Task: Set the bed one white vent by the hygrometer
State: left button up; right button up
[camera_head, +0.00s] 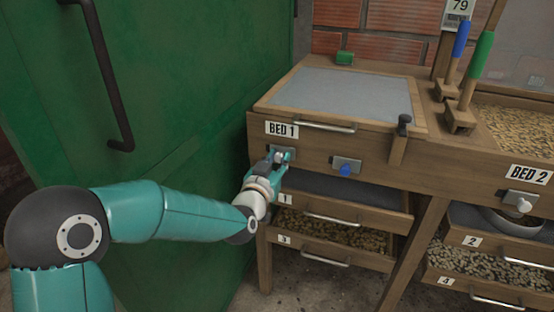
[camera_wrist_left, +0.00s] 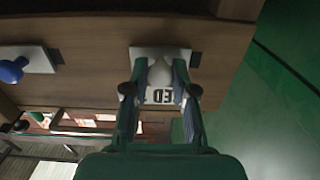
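The bed one white vent (camera_head: 279,156) is a pale knob on a metal plate below the BED 1 label. In the left wrist view the white knob (camera_wrist_left: 160,72) lies between my fingertips, which appear to touch it on both sides. My left gripper (camera_head: 277,160) is at the vent and appears shut on the knob; its fingers partly cover it in the head view. My right gripper is not in view.
A blue knob (camera_head: 346,170) sits right of the white vent. Drawers with beans (camera_head: 320,229) are below. A black-topped lever (camera_head: 403,130) stands at the bed's right corner. BED 2 has its own white knob (camera_head: 522,204). A green metal door (camera_head: 190,80) fills the left.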

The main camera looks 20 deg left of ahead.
pick_arm(q)
grip_shut()
jog(key=a+b, duration=0.1)
jog(key=a, duration=0.2)
jog(key=shift+b, duration=0.4)
jog(key=o, duration=0.7)
grip_release()
jog(key=shift+a, duration=0.1)
jog(key=s, duration=1.2)
jog(key=shift+a, duration=0.1)
